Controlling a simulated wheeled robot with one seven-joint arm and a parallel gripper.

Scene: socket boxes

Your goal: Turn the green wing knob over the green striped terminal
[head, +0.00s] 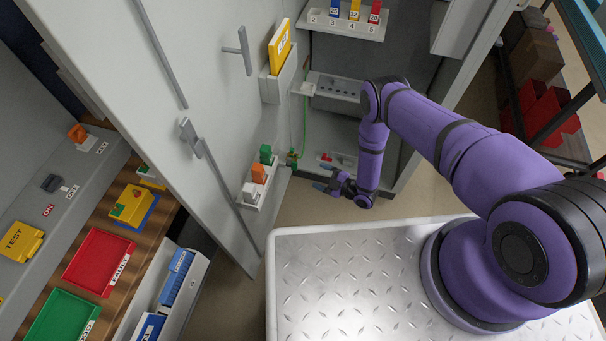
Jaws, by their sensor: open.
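My gripper (322,177) is open and empty at the end of my purple arm, with its fingers pointing left. It hangs low in front of the open cabinet. To its left, a small green part with some yellow (292,159) sits beside the end of a shelf on the door, at the lower end of a green cable (305,125). A visible gap separates it from my fingers. It is too small to tell whether it is the wing knob, the striped terminal or both. A green block (266,153) stands on the door shelf just left of it.
The door shelf (270,187) also holds an orange block (259,173) and a white block (250,192). A yellow binder (280,46) sits in a holder above. The cabinet shelves lie behind my arm. Open floor (310,207) shows below my gripper.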

